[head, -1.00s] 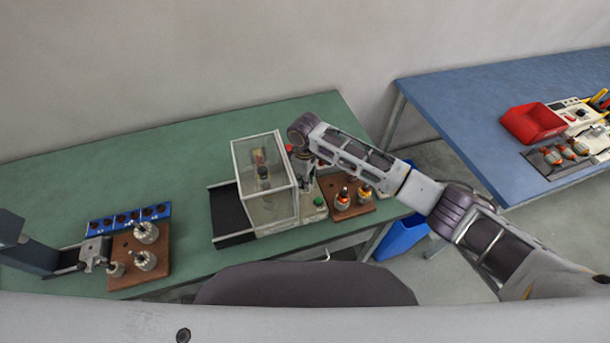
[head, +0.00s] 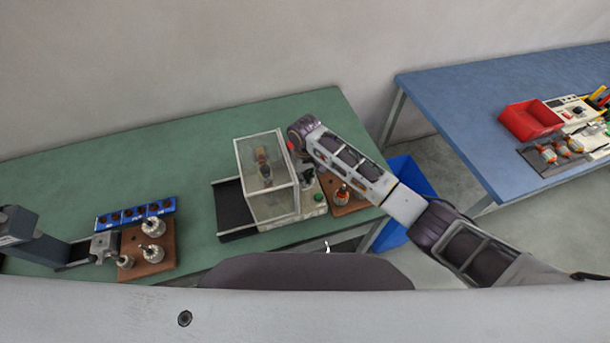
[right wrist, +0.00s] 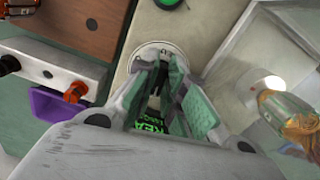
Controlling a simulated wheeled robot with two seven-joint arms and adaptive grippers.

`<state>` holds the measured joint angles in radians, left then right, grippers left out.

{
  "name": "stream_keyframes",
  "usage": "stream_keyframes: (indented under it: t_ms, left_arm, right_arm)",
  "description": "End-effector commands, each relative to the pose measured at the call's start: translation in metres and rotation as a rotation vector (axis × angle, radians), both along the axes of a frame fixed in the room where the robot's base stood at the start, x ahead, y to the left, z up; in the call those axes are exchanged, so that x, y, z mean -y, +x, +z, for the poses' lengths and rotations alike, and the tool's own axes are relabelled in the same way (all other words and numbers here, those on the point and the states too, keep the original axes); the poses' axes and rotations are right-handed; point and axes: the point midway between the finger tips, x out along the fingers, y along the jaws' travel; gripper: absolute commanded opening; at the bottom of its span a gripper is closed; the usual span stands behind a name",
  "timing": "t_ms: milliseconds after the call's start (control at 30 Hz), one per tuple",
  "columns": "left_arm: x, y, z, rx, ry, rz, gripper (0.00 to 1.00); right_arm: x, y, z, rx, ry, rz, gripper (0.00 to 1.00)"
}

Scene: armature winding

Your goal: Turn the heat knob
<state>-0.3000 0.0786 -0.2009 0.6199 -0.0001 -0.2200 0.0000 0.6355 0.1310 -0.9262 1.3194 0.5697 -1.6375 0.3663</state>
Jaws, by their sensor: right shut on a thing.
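The heat knob is mostly hidden between the fingers of my right gripper (right wrist: 160,68). Its pale round dial plate (right wrist: 155,50) shows around the fingertips in the right wrist view. The gripper is shut on the knob. In the head view the right arm hides most of this gripper. The knob sits on the pale panel (right wrist: 197,22) of the winding machine, close to a green button (right wrist: 168,3). My left gripper (head: 104,246) is beside a brown board at the left; its finger gap is too small to judge.
A clear-walled case (head: 272,205) on the machine encloses an armature. A brown board (head: 166,235) with several armatures stands at left, by a blue strip (head: 135,214). Another brown block (head: 346,207) is right of the machine. The green table (head: 200,145) is clear behind.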

Motion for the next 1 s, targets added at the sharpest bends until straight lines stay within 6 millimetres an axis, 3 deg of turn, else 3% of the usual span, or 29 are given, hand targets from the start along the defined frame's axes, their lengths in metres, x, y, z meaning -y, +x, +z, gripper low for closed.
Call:
stream_keyframes:
  t_ms: [400, 1000]
  left_arm:
    - [-0.0010, 0.0002, -0.0004, 0.000, 0.001, 0.001, 0.00]
    - [-0.0019, 0.0003, -0.0003, 0.000, 0.002, 0.001, 0.00]
  right_arm:
    - [-0.0026, 0.0006, 0.0015, 0.003, 0.003, -0.277, 0.00]
    - [-0.0022, 0.0016, 0.0020, 0.006, 0.003, -0.333, 0.00]
